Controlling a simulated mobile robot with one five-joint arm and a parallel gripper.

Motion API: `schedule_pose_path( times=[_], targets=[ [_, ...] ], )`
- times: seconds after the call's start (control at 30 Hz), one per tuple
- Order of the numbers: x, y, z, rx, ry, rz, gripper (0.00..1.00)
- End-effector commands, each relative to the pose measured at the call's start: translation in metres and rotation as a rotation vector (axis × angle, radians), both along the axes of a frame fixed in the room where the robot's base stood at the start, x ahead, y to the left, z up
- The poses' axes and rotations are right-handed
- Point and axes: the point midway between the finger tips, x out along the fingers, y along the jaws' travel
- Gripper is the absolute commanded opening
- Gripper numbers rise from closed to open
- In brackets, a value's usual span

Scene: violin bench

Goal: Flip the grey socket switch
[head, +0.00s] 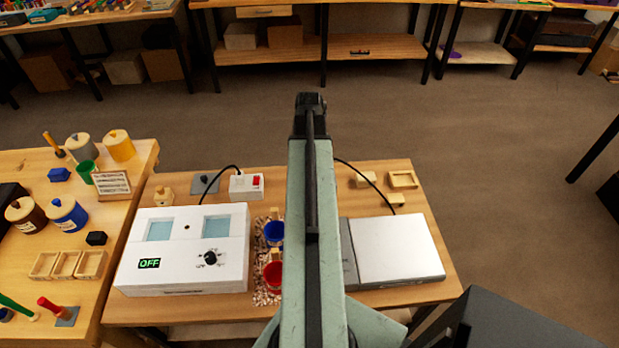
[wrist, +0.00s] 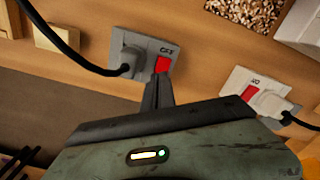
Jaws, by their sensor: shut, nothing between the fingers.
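The grey socket (wrist: 125,45) lies on the wooden bench in the wrist view, with a grey plug and black cable in its left part. Its red switch (wrist: 163,64) is on the right part, beside a dark label. My gripper (wrist: 159,77) is shut and empty, its fingertips at the lower edge of the red switch. I cannot tell whether they touch it, and they hide part of it. Which way the switch is set is unclear.
A white socket (wrist: 255,95) with its own red switch and plug is to the right; it also shows in the head view (head: 246,187). A white device (head: 185,250) reading OFF stands left of my arm, a flat white-topped device (head: 398,248) right. Small wooden blocks (wrist: 60,38) lie nearby.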

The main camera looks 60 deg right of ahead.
Motion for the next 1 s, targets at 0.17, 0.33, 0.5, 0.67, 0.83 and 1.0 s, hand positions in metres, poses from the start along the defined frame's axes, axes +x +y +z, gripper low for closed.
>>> schedule_pose_path(
  times=[0.17, 0.33, 0.5, 0.67, 0.83, 1.0],
  targets=[
    [0.0, 0.0001, 0.0, 0.0, 0.0, 0.0, 0.0],
    [0.0, 0.0001, 0.0, 0.0, 0.0, 0.0, 0.0],
    [0.0, 0.0001, -0.0005, 0.0, 0.0, 0.0, 0.0],
    [0.0, 0.0001, -0.0029, 0.0, 0.0, 0.0, 0.0],
    [0.0, 0.0, -0.0056, 0.0, 0.0, 0.0, 0.0],
    [0.0, 0.0, -0.0081, 0.0, 0.0, 0.0, 0.0]
  ],
)
